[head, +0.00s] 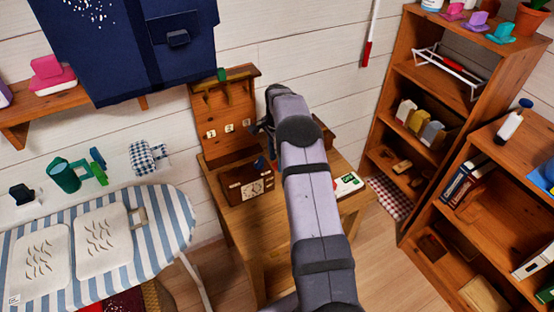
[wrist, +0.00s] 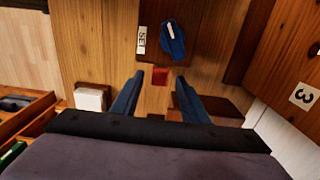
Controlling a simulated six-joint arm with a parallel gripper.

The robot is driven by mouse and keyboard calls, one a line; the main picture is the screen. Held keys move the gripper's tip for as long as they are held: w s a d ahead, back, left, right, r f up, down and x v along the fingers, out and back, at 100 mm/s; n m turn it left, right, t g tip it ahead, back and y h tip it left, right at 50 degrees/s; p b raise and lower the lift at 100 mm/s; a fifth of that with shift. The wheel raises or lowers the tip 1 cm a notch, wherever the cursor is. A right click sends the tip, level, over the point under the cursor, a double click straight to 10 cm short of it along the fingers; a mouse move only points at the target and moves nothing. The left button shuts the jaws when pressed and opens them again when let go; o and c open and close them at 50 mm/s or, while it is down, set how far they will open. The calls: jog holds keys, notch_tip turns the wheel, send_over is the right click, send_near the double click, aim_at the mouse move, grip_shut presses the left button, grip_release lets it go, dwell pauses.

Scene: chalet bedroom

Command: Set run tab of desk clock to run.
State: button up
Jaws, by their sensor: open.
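The desk clock (head: 247,186) is a brown wooden box with a pale face on the desk, left of my arm in the head view. In the wrist view, a blue tab (wrist: 172,42) with a white line sits on a dark brown surface beside a small white label (wrist: 141,39) that seems to read SET. I cannot tell for certain that this is the run tab. My gripper (wrist: 160,83) is open, its two blue fingers apart and below the blue tab in the picture. A small red piece (wrist: 160,76) shows between the fingertips; contact is unclear.
The desk (head: 233,218) has a back panel (head: 226,112) with numbered labels. A white device with a green display (head: 347,184) lies on its right. A shelf unit (head: 395,85) stands right and a striped ironing board (head: 165,222) left.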

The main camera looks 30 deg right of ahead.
jog(key=shift+r+b, duration=0.8)
jog(key=shift+r, duration=2.8)
jog(key=s+a+r+n, duration=0.4)
jog(key=s+a+n, duration=0.5)
jog(key=s+a, duration=0.35)
jog(key=s+a+f+n, duration=0.1)
jog(key=s+a+n, duration=0.15)
jog(key=s, duration=0.35)
jog(key=s+a+f+n+p, duration=0.1)
jog(key=s+a+n, duration=0.1)
jog(key=s+n, duration=0.35)
jog(key=s+a+f+n, duration=0.1)
jog(key=s+a, duration=0.1)
jog(key=s, duration=0.6)
notch_tip(320, 180, down, 17)
jog(key=b, duration=1.7)
jog(key=shift+w+f, duration=0.2)
jog(key=shift+w, duration=0.05)
